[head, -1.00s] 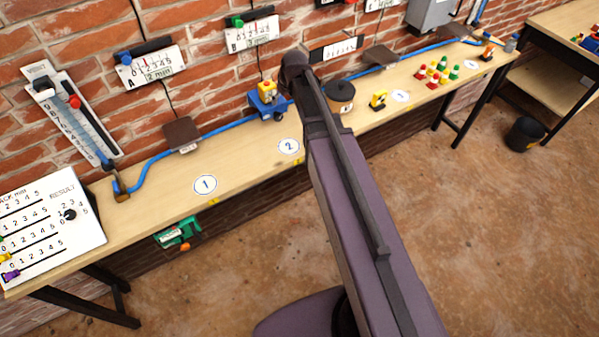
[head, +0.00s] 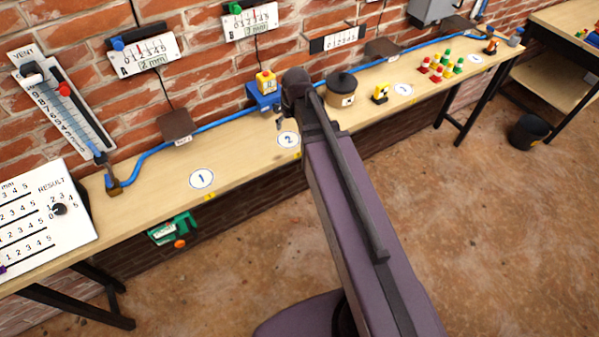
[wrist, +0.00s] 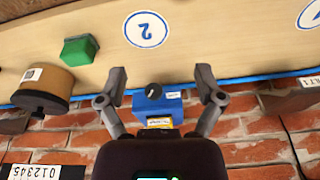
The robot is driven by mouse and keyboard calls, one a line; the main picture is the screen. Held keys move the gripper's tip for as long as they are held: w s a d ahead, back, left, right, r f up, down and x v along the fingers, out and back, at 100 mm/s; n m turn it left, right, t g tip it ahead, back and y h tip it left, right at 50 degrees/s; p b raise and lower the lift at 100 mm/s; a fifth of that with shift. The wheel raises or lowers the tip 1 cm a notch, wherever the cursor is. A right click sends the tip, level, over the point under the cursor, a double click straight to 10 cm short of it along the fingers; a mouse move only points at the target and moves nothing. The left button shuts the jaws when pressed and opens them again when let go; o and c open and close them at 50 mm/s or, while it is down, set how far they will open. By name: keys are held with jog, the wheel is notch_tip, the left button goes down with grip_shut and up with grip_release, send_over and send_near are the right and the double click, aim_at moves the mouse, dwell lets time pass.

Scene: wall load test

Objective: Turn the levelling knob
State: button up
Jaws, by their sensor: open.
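A black knob (wrist: 153,91) with a pale pointer line sits on a blue box (wrist: 172,110) with a yellow top part, seen upside down in the wrist view. I take this for the levelling knob. My gripper (wrist: 160,78) is open, with one finger on each side of the knob and the box, apparently touching neither. In the head view the blue box (head: 258,100) with its yellow block (head: 266,81) stands at the back of the bench, just left of my arm's end. The knob is not clearly visible there, and my arm hides most of the gripper.
A brown pot (wrist: 45,80) and a green block (wrist: 80,49) are on the bench to the left in the wrist view. A blue tube (head: 215,130) runs along the brick wall. The bench around marker 1 (head: 202,178) is clear.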

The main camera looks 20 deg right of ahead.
jog(key=s+f+m+g+b, duration=0.1)
jog(key=s+f+g+b, duration=0.1)
jog(key=s+f+b, duration=0.5)
jog(key=shift+s+a+f+m+h, duration=0.2)
jog(key=shift+s+f+m+h, duration=0.25)
jog(key=shift+s, duration=2.2)
